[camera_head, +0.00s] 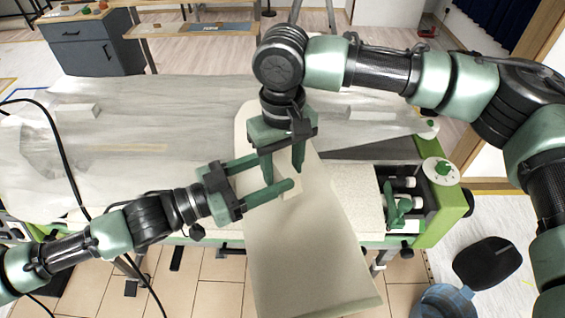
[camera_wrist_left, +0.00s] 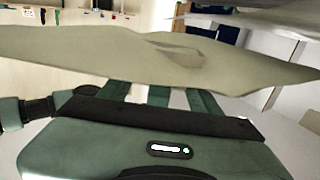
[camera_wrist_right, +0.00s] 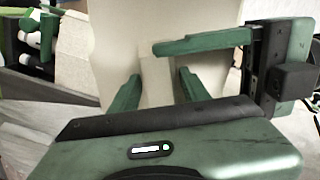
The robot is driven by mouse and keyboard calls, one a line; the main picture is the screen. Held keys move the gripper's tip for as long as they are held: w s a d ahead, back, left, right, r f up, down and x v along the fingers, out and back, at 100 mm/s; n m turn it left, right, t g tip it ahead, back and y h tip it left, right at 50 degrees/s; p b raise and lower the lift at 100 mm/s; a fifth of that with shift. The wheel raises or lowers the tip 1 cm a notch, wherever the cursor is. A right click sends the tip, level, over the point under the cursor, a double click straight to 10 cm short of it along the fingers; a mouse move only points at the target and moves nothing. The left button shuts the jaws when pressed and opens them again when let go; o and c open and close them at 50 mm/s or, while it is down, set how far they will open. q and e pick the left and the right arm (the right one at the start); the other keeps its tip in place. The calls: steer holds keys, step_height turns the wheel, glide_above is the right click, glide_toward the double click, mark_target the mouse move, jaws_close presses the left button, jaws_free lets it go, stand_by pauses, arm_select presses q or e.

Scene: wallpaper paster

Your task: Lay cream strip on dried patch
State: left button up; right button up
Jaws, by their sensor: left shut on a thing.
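The cream strip (camera_head: 300,250) is a long, stiff-looking sheet slanting over the table's front edge, its near end hanging in front. It also crosses the left wrist view (camera_wrist_left: 60,55) and the right wrist view (camera_wrist_right: 115,30). A small pale tab (camera_wrist_right: 157,80) stands on it. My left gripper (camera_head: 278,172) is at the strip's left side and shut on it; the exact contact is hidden. My right gripper (camera_head: 283,165) points down over the strip, fingers apart, with the tab between or beyond them in the right wrist view (camera_wrist_right: 157,88). I cannot make out a dried patch.
Crumpled pale paper (camera_head: 200,100) covers much of the table. A small white block (camera_head: 78,111) lies on it. A green-framed machine end (camera_head: 440,200) with rollers and a dial stands right of the strip. A blue bucket (camera_head: 445,300) and black stool (camera_head: 487,262) are at lower right.

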jaws_close()
arm_select(q)
steer(key=o, duration=1.8)
